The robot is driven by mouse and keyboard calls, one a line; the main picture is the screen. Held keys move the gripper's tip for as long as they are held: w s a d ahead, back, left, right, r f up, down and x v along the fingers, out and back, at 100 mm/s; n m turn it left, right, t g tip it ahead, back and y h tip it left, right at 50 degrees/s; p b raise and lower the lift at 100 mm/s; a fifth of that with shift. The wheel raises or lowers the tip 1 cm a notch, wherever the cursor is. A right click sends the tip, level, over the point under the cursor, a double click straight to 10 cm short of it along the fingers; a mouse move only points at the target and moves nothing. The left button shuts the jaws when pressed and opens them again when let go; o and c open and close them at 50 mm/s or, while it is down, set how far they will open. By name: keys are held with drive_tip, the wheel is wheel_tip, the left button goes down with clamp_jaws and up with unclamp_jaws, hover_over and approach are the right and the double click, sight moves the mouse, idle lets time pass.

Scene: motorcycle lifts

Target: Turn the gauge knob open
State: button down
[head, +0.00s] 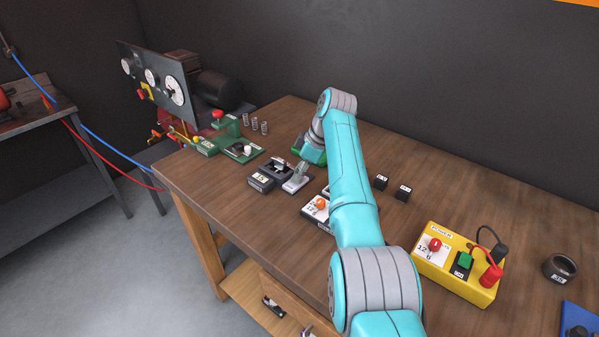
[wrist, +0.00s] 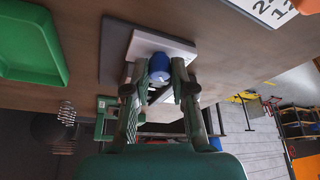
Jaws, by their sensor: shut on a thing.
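A round blue knob (wrist: 159,68) sits on a white-faced plate (wrist: 165,46) in the wrist view. My gripper (wrist: 159,82) is shut on the blue knob, with one finger on each side of it. The lower part of the knob is partly hidden between the fingers. No label on this plate can be read, and I cannot tell the knob's turn angle. In the head view my arm reaches over the bench, and the blue knob cannot be made out there.
The wooden bench (head: 440,210) also holds an orange-knob panel (head: 318,208), a yellow box (head: 460,262) with a red knob, two small black blocks and a dark cup (head: 559,268). A gauge board (head: 155,82) stands at the far left. A green tray (wrist: 30,40) lies beside the plate.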

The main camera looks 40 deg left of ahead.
drive_tip(key=shift+n, duration=0.5)
drive_tip(key=c, duration=1)
unclamp_jaws()
drive_tip(key=shift+m, duration=0.3)
